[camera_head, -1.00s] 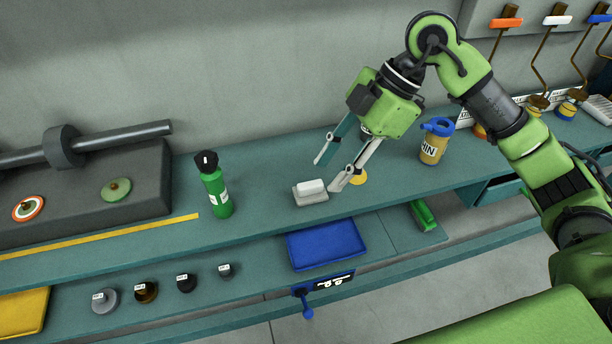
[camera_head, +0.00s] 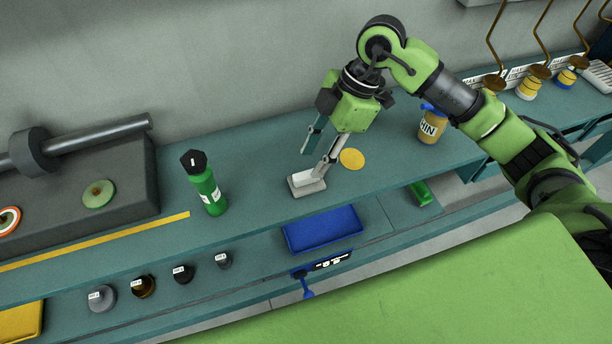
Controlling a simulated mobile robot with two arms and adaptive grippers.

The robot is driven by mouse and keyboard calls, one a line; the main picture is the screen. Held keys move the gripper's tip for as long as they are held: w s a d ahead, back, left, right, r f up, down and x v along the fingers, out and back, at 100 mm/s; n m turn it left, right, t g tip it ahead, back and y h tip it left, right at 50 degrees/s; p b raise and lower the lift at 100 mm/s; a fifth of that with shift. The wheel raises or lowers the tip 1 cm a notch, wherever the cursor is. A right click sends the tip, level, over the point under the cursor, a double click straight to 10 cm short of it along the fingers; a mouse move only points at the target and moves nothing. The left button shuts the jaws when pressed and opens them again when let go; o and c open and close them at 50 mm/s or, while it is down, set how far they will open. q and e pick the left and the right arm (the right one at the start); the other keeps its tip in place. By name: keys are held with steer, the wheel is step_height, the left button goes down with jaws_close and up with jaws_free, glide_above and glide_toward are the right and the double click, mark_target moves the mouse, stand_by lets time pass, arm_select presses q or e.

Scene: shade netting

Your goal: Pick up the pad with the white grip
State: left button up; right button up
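The pad with the white grip (camera_head: 301,181) lies on the teal bench, a grey base with a white block on top. My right gripper (camera_head: 314,161) is above and just behind it, fingers pointing down. The fingers are apart, so it is open. The nearer, pale finger overlaps the right end of the white grip in the picture; I cannot tell whether it touches. The other, teal finger is behind the pad. My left gripper is not in view.
A green bottle (camera_head: 207,188) stands left of the pad. A yellow disc (camera_head: 352,159) lies just right of it, and a labelled jar (camera_head: 432,124) stands farther right. A blue tray (camera_head: 322,230) is on the lower shelf in front. Several small weights stand at lower left.

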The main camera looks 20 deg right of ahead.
mark_target(308, 173)
steer(key=shift+p+x, duration=0.7)
steer(key=shift+x, duration=0.15)
steer(key=x, duration=0.2)
steer(key=shift+s+f+p, duration=0.15)
steer(key=shift+f+p, duration=0.15)
steer(key=shift+p, duration=0.05)
steer(key=shift+f, duration=0.3)
steer(key=shift+a+f, duration=0.1)
steer(key=shift+c, duration=0.4)
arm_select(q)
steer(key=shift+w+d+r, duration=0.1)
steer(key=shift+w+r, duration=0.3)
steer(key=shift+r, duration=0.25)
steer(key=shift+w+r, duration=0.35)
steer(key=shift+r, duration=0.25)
arm_select(e)
jaws_close()
